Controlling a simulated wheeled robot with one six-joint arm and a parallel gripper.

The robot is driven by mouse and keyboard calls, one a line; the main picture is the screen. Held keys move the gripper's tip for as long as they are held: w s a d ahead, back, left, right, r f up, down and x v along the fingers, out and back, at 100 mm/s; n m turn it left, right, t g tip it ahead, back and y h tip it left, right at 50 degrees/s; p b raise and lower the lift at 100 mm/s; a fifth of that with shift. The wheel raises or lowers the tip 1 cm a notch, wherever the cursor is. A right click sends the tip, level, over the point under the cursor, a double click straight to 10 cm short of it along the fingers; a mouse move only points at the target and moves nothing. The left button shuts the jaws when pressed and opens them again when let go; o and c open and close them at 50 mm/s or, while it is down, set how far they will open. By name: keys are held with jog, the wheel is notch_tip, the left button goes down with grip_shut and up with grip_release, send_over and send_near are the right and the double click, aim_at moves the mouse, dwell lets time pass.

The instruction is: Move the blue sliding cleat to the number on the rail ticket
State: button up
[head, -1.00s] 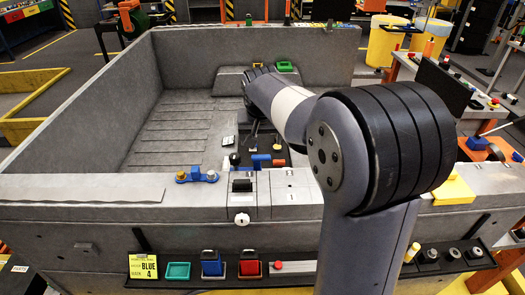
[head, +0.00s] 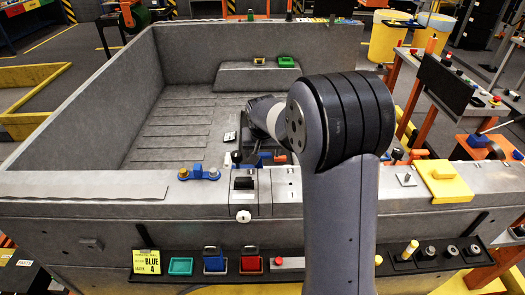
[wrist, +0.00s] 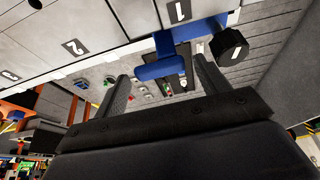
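The yellow rail ticket (head: 146,262) hangs at the front left of the bed carrier and reads BLUE and 4. In the wrist view a blue piece (wrist: 160,67), which looks like the sliding cleat, lies at the edge of the pale numbered rail (wrist: 110,28). A 2 is readable on the rail to its left. My gripper (wrist: 161,76) is open, with its fingers apart on either side of the blue piece's near end. I cannot tell whether they touch it. In the head view my arm mostly hides the gripper and this piece.
A black knob (wrist: 230,47) with a white mark sits just right of the blue piece. Another blue fitting with round ends (head: 198,173) sits on the carrier's front rim. A yellow block (head: 444,181) is on the rim at right. The ribbed bed floor (head: 175,130) is clear at left.

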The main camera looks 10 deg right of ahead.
jog(key=c, duration=1.2)
jog(key=s+d, duration=0.2)
jog(key=d, duration=0.9)
jog(key=s+d+b, duration=0.1)
jog(key=s+d, duration=0.1)
jog(key=d, duration=1)
jog(key=s+d+b, duration=0.1)
jog(key=s+d, duration=0.2)
jog(key=d, duration=0.9)
jog(key=shift+d, duration=0.2)
jog(key=o, duration=1.4)
jog(key=shift+c, duration=0.2)
jog(key=b+v, duration=0.2)
jog(key=v, duration=0.8)
jog(key=shift+s+r, duration=0.25)
jog(key=shift+r, duration=0.15)
jog(key=shift+a+f, duration=0.1)
jog(key=p+x, duration=0.1)
jog(key=x, duration=0.9)
jog(key=shift+w+f+p, duration=0.25)
jog(key=shift+f+p, duration=0.05)
jog(key=shift+f, duration=0.05)
jog(key=shift+a, duration=0.25)
